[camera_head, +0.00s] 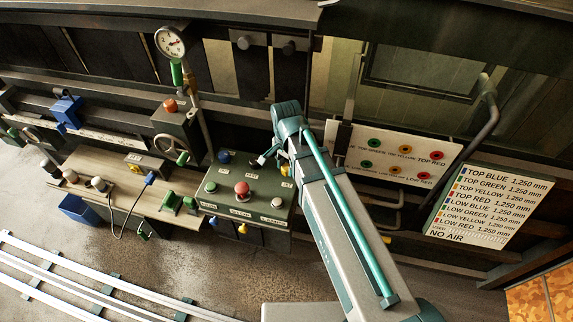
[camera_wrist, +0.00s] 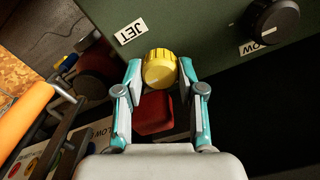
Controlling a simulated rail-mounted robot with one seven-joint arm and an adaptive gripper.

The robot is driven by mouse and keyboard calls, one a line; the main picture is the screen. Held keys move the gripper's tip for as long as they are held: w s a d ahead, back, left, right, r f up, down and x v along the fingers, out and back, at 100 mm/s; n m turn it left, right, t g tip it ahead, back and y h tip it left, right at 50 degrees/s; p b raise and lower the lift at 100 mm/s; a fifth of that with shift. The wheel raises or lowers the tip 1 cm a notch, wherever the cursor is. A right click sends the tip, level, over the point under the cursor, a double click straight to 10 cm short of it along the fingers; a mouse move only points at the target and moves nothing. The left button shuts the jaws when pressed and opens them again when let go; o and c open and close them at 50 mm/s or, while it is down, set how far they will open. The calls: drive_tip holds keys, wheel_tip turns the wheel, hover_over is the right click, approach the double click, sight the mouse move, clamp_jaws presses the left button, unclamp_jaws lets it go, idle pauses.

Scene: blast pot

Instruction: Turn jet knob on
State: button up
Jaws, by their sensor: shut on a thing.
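The yellow jet knob (camera_wrist: 160,68) sits on a green panel (camera_wrist: 210,30) beside a white label (camera_wrist: 130,32) reading JET in the wrist view. My gripper (camera_wrist: 160,72) has its two teal fingers on either side of the knob and is shut on it. In the head view my gripper (camera_head: 266,158) is small, at the upper right of the green control box (camera_head: 245,212). A bit of yellow shows there, partly hidden by my arm. The knob's turn position cannot be told.
The control box has a red button (camera_head: 242,188) and several green, blue and white controls. A bench (camera_head: 125,185) stands left. A white board (camera_head: 390,160) with coloured buttons is right.

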sight(287, 167)
drive_tip(key=o, duration=1.1)
drive_tip(key=shift+o, duration=0.2)
drive_tip(key=shift+r, duration=0.1)
wheel_tip(287, 167, up, 12)
